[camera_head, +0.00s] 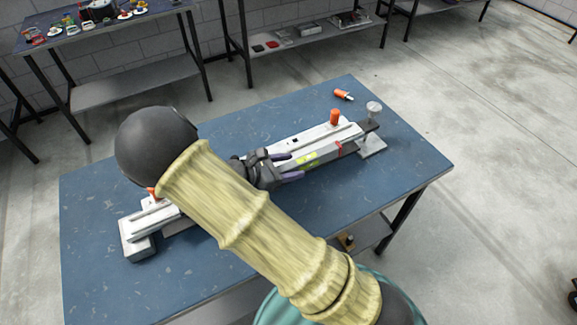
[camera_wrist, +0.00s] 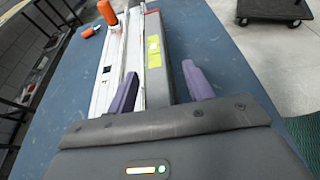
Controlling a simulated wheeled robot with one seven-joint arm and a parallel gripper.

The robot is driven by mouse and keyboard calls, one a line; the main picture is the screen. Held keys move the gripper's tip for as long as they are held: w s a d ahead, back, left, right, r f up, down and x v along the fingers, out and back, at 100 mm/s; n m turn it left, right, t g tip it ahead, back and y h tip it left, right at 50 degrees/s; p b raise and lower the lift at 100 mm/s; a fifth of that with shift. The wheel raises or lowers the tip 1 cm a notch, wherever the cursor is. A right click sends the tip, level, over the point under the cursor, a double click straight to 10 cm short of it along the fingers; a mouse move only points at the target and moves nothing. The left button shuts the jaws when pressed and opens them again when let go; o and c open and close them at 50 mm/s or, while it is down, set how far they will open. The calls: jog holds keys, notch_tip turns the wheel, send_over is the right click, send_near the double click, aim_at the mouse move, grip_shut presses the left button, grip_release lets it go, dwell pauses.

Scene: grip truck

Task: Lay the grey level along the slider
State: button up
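The grey level (camera_head: 325,154) lies lengthwise beside the white rail of the slider (camera_head: 313,136), on its near side. It has yellow-green windows and an orange-red far end. In the wrist view the level (camera_wrist: 179,80) runs away from me, right of the white slider rail (camera_wrist: 108,72). My gripper (camera_head: 287,166) is low over the middle of the slider. Its purple fingers are apart, and the level lies between them in the wrist view (camera_wrist: 160,82). A narrow gap shows beside the left finger. My arm hides part of the slider's middle and the level's near end.
An orange knob (camera_head: 334,116) stands up on the slider, and an orange-handled tool (camera_head: 343,95) lies behind it. A clear round piece (camera_head: 374,108) stands at the slider's right end. The blue table (camera_head: 400,160) has free room in front and right. Shelves stand behind.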

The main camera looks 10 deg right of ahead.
jog(key=shift+s+f, duration=0.35)
jog(key=shift+f, duration=0.5)
jog(key=shift+a+r, duration=0.2)
jog(key=shift+a, duration=0.3)
jog(key=v, duration=0.5)
jog(key=r+v, duration=0.1)
jog(key=v, duration=1.1)
jog(key=shift+w+d+r, duration=0.25)
jog(key=shift+r, duration=0.05)
jog(key=shift+d, duration=0.15)
jog(key=s+d+r+m+y+p, duration=0.2)
jog(key=d+r+m+y+p, duration=0.1)
jog(key=d+m, duration=0.4)
jog(key=s+d+r+m+g+y+p, duration=0.1)
jog(key=s+d+r+m+y+p, duration=0.1)
jog(key=d+m+y, duration=0.4)
jog(key=s+d+r+m+y+p, duration=0.3)
jog(key=d+r+m+y, duration=0.1)
jog(key=d+m, duration=0.3)
jog(key=shift+d+r+m+g+p, duration=0.4)
jog(key=shift+r+m, duration=0.15)
jog(key=shift+m, duration=0.15)
